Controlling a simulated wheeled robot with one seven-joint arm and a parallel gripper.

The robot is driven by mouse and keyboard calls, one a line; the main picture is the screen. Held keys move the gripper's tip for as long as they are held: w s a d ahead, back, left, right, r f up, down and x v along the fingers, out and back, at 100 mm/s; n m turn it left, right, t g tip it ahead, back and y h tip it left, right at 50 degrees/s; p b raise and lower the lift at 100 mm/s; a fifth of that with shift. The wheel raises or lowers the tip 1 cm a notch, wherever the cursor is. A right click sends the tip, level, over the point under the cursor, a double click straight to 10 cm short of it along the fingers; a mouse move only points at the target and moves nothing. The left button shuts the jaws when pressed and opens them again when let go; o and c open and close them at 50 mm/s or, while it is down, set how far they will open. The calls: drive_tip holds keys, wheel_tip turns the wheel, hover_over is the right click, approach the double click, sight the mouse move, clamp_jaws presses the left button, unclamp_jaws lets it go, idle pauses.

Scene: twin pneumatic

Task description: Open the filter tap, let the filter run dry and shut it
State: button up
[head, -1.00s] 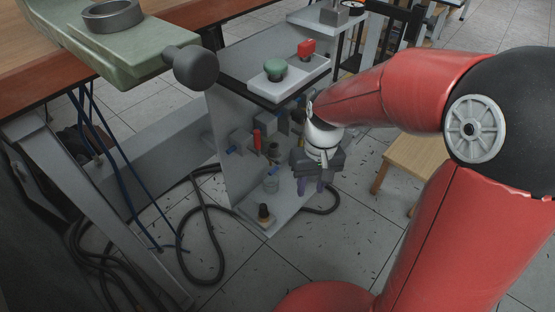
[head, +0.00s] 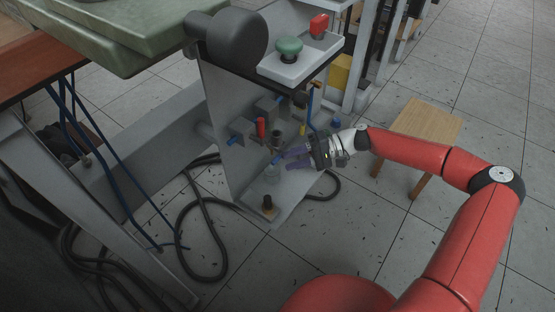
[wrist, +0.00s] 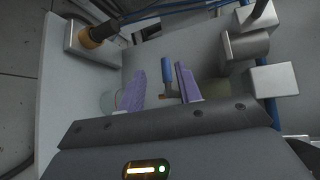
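The filter tap has a small blue lever (wrist: 167,72) on a brass body in the wrist view; it appears as a blue bit (head: 279,158) in the head view. My gripper (wrist: 161,84) is open, its two purple fingers apart with the blue lever seen between them. I cannot tell whether the fingers touch it. The clear filter bowl (head: 272,172) stands beside the fingertips in the head view. In the wrist view the bowl (wrist: 108,101) is partly hidden behind the left finger. My gripper (head: 296,158) reaches in from the right, low at the panel. Any water in the bowl is too small to see.
A red lever (head: 261,127) and another blue handle (head: 238,138) sit on the panel above. Green (head: 289,48) and red (head: 319,25) buttons are on top. A wooden stool (head: 425,125) stands right.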

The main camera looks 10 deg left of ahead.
drive_tip(key=s+a+y, duration=0.1)
drive_tip(key=a, duration=0.5)
drive_tip(key=shift+s+a+f+m+t, duration=0.3)
drive_tip(key=shift+f, duration=0.15)
clamp_jaws()
